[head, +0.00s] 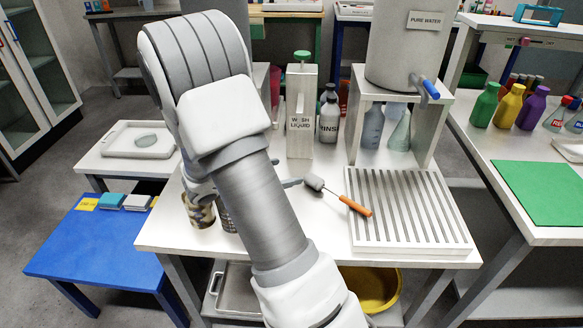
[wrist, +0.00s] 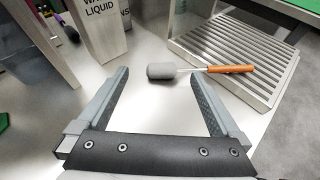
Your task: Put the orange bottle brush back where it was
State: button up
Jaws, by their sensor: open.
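The orange bottle brush (head: 355,205) lies on the white table, its grey head (head: 313,182) to the left and its orange handle reaching over the left edge of the slatted rack (head: 455,235). In the wrist view, the brush (wrist: 230,69) lies crosswise, with its grey head just beyond the gap between my fingertips. My gripper (wrist: 158,78) is open, with nothing between its fingers. In the head view my arm hides most of the gripper; a grey finger shows just left of the brush head.
A white wash liquid dispenser (head: 301,125) stands behind the brush, beside rinse bottles (head: 329,120). A pure water tank (head: 405,45) sits on a stand over flasks. Patterned cups (head: 198,212) stand at the table's left, partly behind my arm. Bare tabletop lies in front of the brush.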

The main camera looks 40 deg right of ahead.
jog(key=s+a+r+m+g+y, duration=0.1)
jog(key=s+a+r+m+y, duration=0.55)
jog(key=s+r+m, duration=0.45)
jog(key=s+a+r+m+t+y, duration=0.2)
jog(key=s+a+m+y, duration=0.1)
jog(key=a, duration=0.4)
jog(key=s+a+r+m+t+y, duration=0.3)
jog(key=s+a, duration=0.3)
jog(key=a, duration=0.2)
jog(key=shift+r+m+y, duration=0.3)
jog(key=shift+m+y, duration=0.25)
jog(key=shift+m, duration=0.25)
jog(key=shift+r, duration=0.1)
notch_tip(320, 180, up, 17)
jog(key=p, duration=1.7)
